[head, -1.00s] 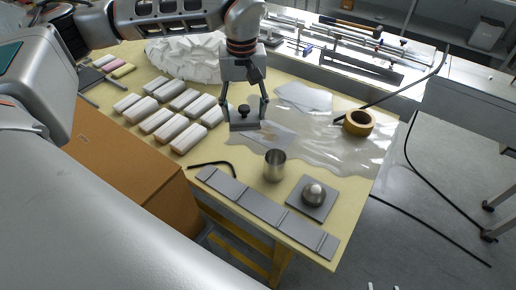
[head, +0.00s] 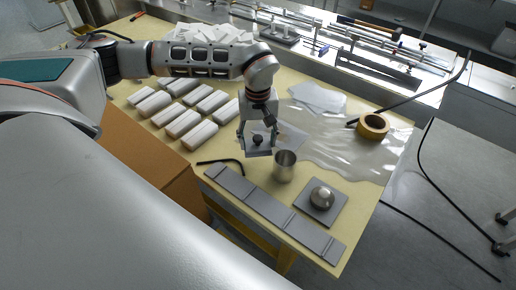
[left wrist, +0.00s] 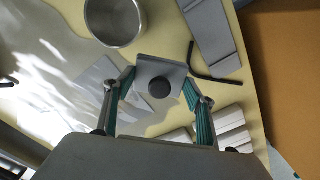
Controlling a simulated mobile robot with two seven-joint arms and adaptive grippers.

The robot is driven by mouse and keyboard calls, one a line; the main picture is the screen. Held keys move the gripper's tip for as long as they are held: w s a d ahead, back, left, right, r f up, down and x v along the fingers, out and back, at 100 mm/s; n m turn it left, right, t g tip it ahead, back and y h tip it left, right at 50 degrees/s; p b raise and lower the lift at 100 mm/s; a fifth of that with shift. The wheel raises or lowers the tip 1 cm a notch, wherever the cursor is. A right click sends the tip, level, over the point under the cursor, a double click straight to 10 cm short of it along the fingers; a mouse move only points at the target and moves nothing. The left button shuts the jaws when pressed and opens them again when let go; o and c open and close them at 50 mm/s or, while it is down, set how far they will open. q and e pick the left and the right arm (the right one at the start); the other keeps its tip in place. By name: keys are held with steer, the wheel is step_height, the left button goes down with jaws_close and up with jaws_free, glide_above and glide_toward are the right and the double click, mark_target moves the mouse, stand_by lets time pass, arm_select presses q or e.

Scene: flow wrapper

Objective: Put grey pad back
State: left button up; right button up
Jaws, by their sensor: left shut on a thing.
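The grey pad (head: 261,152) is a small flat plate with a dark round knob on top. My left gripper (head: 258,138) is shut on it, with a finger at each side. In the left wrist view the pad (left wrist: 146,66) shows between the green-lined fingers (left wrist: 160,88), knob towards the camera. It is over the yellow table (head: 222,166), left of a metal cup (head: 285,167) and behind a long grey sectioned strip (head: 270,212). I cannot tell whether the pad touches the table. My right gripper is not in view.
A black hex key (head: 226,161) lies left of the cup. A grey square plate (head: 334,212) carries a metal ball (head: 322,197). Several white blocks (head: 183,122) lie at left. Clear film (head: 330,145) and a tape roll (head: 373,126) are at right. A brown box (head: 150,160) stands in front.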

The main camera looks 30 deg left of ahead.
mark_target(258, 145)
arm_select(q)
steer(key=shift+f, duration=2.2)
steer(key=shift+f, duration=0.1)
steer(key=o, duration=1.2)
steer(key=shift+c, duration=0.2)
step_height(258, 145, up, 12)
steer(key=shift+f+b, duration=0.1)
steer(key=shift+b, duration=0.2)
steer(key=shift+r, duration=0.25)
steer(key=shift+f, duration=0.1)
